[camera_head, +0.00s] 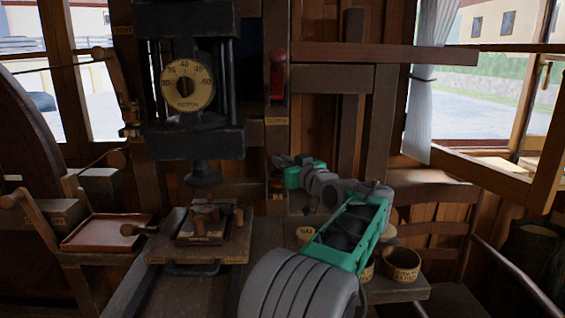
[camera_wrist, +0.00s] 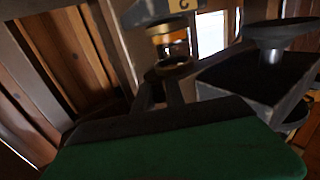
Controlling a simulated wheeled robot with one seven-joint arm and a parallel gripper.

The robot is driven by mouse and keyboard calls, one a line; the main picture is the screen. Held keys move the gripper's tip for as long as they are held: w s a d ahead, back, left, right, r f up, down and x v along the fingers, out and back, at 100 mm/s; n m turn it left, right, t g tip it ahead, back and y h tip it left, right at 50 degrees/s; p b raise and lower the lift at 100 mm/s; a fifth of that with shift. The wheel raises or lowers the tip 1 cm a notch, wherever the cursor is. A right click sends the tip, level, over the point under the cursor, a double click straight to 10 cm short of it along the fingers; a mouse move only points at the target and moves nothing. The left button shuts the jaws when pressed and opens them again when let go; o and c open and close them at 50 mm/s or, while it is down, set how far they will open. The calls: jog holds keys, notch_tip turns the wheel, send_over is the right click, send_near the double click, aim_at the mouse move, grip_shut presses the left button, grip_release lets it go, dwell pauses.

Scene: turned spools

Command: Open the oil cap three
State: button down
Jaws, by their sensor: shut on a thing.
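In the wrist view a small brass cap (camera_wrist: 173,67) lies at the tips of my gripper (camera_wrist: 160,82), and the dark fingers are shut on it. An oil cup (camera_wrist: 172,38) with amber glass and a brass rim stands just beyond it, under a plate with a turned mark that looks like a 3 (camera_wrist: 181,4). I cannot tell whether cap and cup are touching. In the head view my gripper (camera_head: 282,160) is by the wooden wall post, below the red lever; the cap and cup cannot be made out there.
A black press with a round dial (camera_head: 187,84) stands left of my arm. A wooden block with knobs (camera_head: 203,223) sits on the bench below it. A reddish tray (camera_head: 106,231) is at left. A small labelled bowl (camera_head: 401,264) stands right of my arm.

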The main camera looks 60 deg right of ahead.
jog(key=c, duration=1.4)
grip_release()
jog(key=shift+w+a, duration=0.1)
jog(key=shift+w, duration=0.05)
jog(key=shift+h, duration=0.3)
